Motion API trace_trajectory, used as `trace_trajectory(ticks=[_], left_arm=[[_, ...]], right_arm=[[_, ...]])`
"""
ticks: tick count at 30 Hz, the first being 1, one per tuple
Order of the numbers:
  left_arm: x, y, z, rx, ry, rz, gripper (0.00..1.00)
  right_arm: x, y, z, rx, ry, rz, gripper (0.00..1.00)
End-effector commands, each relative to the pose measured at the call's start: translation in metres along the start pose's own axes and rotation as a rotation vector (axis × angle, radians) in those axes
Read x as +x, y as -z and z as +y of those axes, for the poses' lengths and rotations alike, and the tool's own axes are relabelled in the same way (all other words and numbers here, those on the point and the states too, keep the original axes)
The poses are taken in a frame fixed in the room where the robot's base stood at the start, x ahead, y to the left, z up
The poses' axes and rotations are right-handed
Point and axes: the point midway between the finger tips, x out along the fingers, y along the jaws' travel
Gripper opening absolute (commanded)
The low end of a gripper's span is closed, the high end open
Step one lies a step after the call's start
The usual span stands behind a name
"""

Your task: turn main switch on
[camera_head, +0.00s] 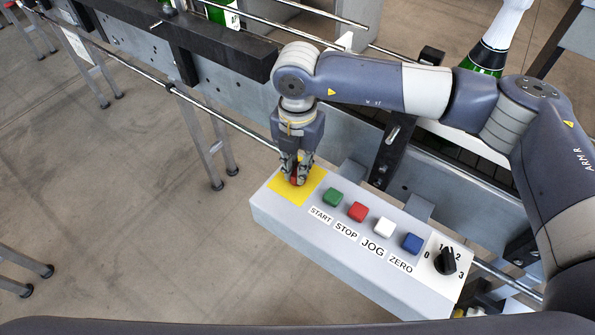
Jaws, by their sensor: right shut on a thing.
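A grey control box stands in the middle, its front face (330,265) towards me. At the left end of its top is a yellow plate (283,193) with a red knob (294,179) on it, mostly hidden by my fingers. My right gripper (297,178) points down over the yellow plate and is shut on the red knob. At the right end of the box, a black rotary knob (446,262) sits on a white plate marked 0, 1, 2 and 3. I cannot tell for sure which mark it points at. My left gripper is out of view.
Between the two knobs are a green START button (333,197), a red STOP button (358,211), a white JOG button (384,227) and a blue ZERO button (411,243). Behind the box runs a conveyor with a metal rail and a foil-topped bottle (493,45).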

Motion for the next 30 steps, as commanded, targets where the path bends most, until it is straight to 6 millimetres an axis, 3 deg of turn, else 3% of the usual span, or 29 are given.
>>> trace_trajectory(ticks=[9,29,30], left_arm=[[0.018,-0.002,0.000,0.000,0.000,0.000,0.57],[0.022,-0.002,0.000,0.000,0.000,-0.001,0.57],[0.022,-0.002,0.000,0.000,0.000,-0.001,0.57]], right_arm=[[-0.001,-0.002,0.001,0.165,-0.005,-0.006,0.00],[-0.003,-0.002,0.001,0.222,-0.006,-0.006,0.00],[-0.003,-0.002,0.001,0.222,-0.006,-0.006,0.20]])
